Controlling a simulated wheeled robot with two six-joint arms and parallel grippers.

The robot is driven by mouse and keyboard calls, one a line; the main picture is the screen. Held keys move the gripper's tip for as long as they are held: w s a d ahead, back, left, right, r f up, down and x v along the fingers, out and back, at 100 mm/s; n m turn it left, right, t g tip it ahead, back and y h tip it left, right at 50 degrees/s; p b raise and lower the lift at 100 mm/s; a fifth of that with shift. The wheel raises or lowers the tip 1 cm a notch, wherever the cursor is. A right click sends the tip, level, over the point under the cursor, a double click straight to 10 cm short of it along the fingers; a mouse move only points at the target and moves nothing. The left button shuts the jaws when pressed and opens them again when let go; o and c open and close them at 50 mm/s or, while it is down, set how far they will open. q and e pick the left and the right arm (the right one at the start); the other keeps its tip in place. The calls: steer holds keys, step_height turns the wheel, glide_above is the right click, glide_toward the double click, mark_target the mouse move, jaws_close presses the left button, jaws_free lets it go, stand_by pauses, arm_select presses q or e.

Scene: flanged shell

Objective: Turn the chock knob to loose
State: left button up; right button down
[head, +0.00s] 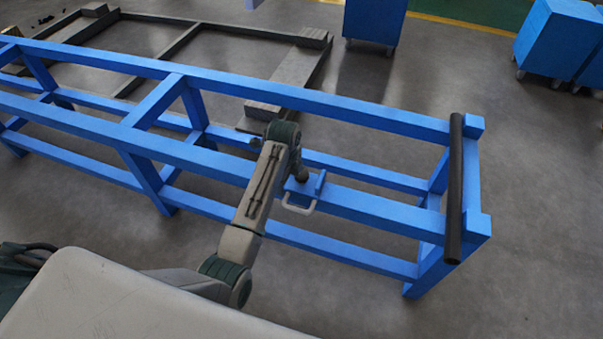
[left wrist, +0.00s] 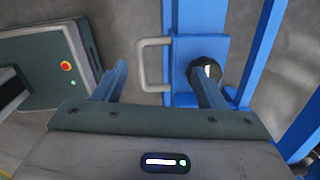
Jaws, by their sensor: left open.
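The chock is a blue plate (head: 292,186) with a pale U-shaped handle (head: 300,209), on the near upper rail of the blue frame. Its dark round knob (head: 302,174) shows just right of my left arm. In the left wrist view the knob (left wrist: 205,72) has a pale mark on top, and the handle (left wrist: 143,65) lies left of it. My left gripper (left wrist: 160,72) is open, with two blue fingers. The right-hand finger overlaps the knob's lower edge; I cannot tell whether they touch. The knob's setting is not readable. My right gripper is out of view.
The long blue frame (head: 370,206) spans the head view, with a black bar (head: 455,190) across its right end. A dark flat frame (head: 180,42) lies behind it. Blue wheeled cabinets (head: 373,20) stand at the back. The floor at right front is clear.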

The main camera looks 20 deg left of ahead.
mark_target(302, 173)
arm_select(q)
steer(key=w+d+r+m, duration=0.3)
steer(key=w+r+m, duration=0.2)
steer(key=w+r, duration=0.15)
steer(key=shift+g, duration=0.3)
steer(key=f, duration=1)
steer(key=shift+s+a, duration=0.15)
steer(key=shift+a, duration=0.05)
steer(key=c, duration=1)
steer(key=shift+o, duration=0.2)
steer(key=shift+p, duration=0.35)
